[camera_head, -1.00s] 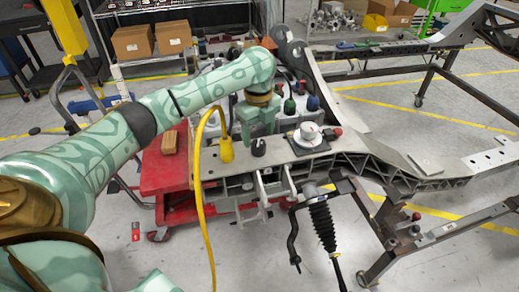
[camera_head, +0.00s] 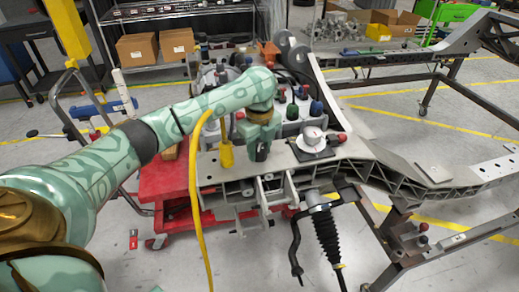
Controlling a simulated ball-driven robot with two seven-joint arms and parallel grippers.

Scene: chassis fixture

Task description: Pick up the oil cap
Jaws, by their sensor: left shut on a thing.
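The oil cap (camera_head: 262,154), a small black knob-like part, is on the top of the grey chassis beam, left of a white round part. My left gripper (camera_head: 261,147) comes down over it from above and is shut on it. The fingers hide part of the cap, and I cannot tell whether its underside still touches the beam. My right gripper is out of view.
A white round part (camera_head: 311,136) on a dark square plate and a red knob (camera_head: 342,138) stand to the right. A red cart (camera_head: 165,190) is below left.

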